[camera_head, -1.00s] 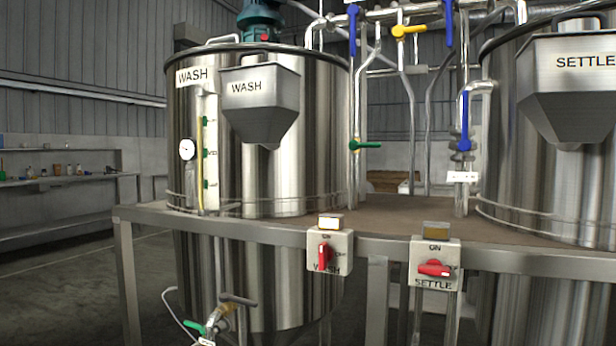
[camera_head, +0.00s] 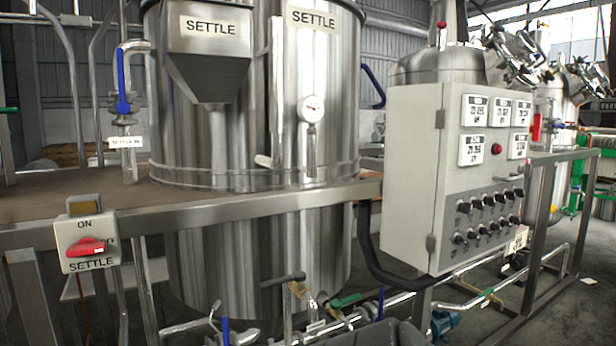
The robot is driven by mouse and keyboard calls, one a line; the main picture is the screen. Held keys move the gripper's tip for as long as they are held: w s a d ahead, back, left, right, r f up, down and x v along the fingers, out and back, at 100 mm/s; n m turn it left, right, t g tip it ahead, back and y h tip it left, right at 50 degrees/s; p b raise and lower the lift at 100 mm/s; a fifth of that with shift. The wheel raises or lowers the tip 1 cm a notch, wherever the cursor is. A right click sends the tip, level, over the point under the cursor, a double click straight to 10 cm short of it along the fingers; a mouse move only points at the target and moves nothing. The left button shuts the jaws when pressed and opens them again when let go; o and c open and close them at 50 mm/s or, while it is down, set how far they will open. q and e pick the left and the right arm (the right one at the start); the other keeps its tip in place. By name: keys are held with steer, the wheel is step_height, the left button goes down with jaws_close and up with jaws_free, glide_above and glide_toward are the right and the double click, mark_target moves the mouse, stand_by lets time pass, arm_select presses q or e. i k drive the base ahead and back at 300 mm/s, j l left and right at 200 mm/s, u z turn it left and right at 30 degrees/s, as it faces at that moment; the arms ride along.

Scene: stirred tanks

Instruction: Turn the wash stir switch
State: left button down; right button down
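The wash stir switch is not in the head view at this moment. The settle switch box (camera_head: 75,262), a pale box marked ON and SETTLE, is on the frame's front rail at the far left. Its red handle (camera_head: 86,247) lies sideways. Above it is a lamp (camera_head: 84,207) of dull amber. Neither of my grippers is in view.
The steel settle tank (camera_head: 335,120) stands behind the metal rail (camera_head: 200,222). A grey control cabinet (camera_head: 410,180) with displays and rows of knobs is to its right. Low pipes with a green-handled valve (camera_head: 347,300) run below. More tanks stand at the far right.

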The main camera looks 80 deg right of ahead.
mark_target(465, 209)
steer(key=z, duration=3.55)
